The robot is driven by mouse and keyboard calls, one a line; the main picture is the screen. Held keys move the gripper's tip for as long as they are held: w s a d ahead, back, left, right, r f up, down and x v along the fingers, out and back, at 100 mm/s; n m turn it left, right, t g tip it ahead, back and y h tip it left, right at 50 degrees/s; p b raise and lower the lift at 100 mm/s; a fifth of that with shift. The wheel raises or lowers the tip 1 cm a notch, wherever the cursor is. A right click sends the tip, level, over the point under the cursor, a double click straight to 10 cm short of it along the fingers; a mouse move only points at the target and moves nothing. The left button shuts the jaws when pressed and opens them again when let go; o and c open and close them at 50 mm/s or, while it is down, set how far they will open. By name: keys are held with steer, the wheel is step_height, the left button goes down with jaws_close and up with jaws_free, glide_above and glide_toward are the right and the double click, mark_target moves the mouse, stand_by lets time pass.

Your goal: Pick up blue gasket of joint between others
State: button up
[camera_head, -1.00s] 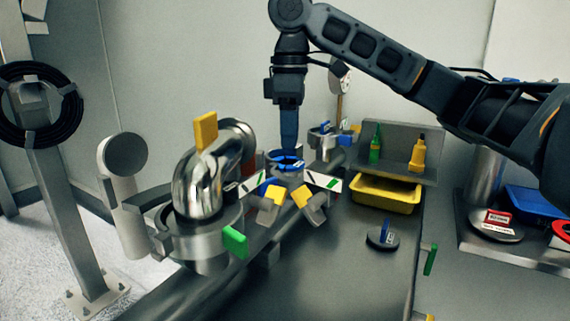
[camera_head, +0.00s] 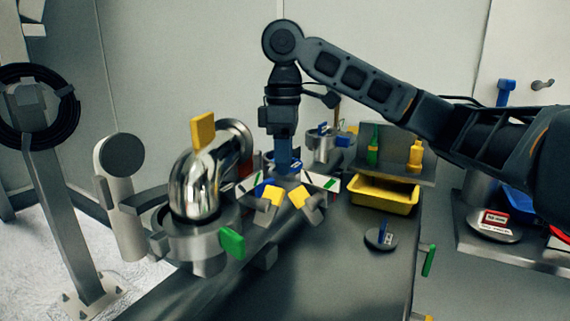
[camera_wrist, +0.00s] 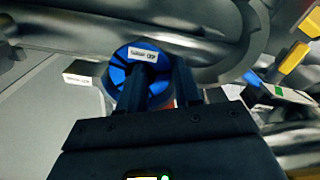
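The blue gasket (camera_wrist: 117,76) is a round blue ring with a small white label, lying on the pipe joint in the wrist view. In the head view only parts of the gasket (camera_head: 296,167) show around my fingers. My gripper (camera_wrist: 160,78) is over it with its two dark fingers apart. The left finger overlaps the ring's middle and the right finger is by its right side. In the head view my gripper (camera_head: 284,170) points straight down at the joint. I cannot tell whether the fingers touch the gasket.
Clamp arms with yellow handles (camera_head: 298,196) surround the joint. A shiny bent pipe (camera_head: 195,185) with a yellow tab stands to its left. A yellow bin (camera_head: 383,196) stands to the right, below a shelf with green and yellow bottles. A dark disc (camera_head: 380,240) lies on the table.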

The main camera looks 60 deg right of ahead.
steer(key=shift+f, duration=0.1)
stand_by(0.3)
jaws_close()
stand_by(0.4)
